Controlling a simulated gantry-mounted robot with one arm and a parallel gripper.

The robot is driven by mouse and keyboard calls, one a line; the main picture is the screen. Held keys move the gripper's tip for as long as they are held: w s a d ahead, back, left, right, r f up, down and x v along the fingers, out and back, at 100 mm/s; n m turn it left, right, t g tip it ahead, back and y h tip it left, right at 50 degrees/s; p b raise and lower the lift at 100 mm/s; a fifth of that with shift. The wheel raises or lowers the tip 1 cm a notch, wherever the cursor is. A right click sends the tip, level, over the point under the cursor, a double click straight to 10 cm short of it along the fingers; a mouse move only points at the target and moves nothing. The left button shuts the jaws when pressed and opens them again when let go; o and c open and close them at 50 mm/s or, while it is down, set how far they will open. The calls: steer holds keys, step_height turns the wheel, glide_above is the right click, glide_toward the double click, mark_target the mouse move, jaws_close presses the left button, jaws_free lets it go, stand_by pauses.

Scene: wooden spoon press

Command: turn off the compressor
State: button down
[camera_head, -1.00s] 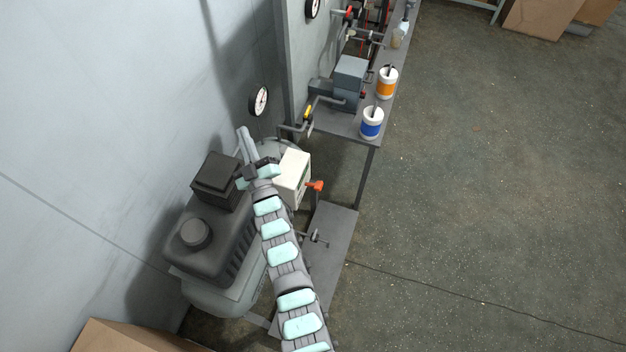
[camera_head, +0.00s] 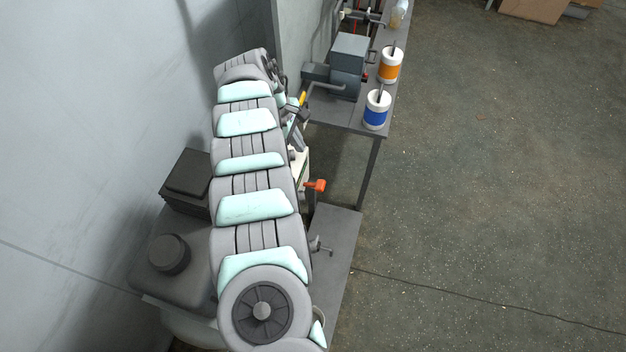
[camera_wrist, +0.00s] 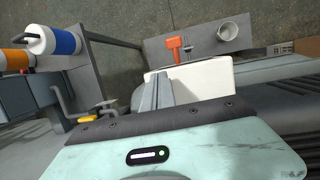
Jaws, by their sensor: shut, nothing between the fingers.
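The compressor (camera_head: 195,285) is a dark grey machine against the wall at the lower left in the head view, partly hidden behind my arm. A cream control box (camera_head: 302,163) with an orange-red handle (camera_head: 316,185) stands at its right side, largely covered by my arm. In the wrist view, the cream box (camera_wrist: 208,80) is just beyond my gripper, with the orange handle (camera_wrist: 177,48) at its far side. My gripper (camera_wrist: 157,92) is shut and empty, its fingers side by side in front of the box. Contact with the box cannot be told.
A workbench (camera_head: 345,122) stands beyond, holding a grey machine (camera_head: 348,68), a blue-banded pot (camera_head: 377,110) and an orange-banded pot (camera_head: 390,66). A yellow-handled valve (camera_wrist: 87,119) is on piping near my gripper.

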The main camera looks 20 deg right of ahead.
mark_target(319, 185)
steer(key=shift+s+a+r+g+b, duration=0.15)
steer(key=shift+s+g, duration=0.1)
steer(key=shift+s, duration=0.25)
steer(key=shift+s+r+g+b, duration=0.1)
steer(key=shift+s+r+g, duration=0.15)
steer(key=shift+s, duration=0.2)
steer(key=shift+s+a+r+g+b, duration=0.1)
steer(key=shift+s+g, duration=0.2)
steer(key=shift+s, duration=0.2)
steer(key=shift+f, duration=0.1)
steer(key=b+x, duration=0.1)
steer(key=x, duration=1.3)
steer(key=shift+w, duration=0.15)
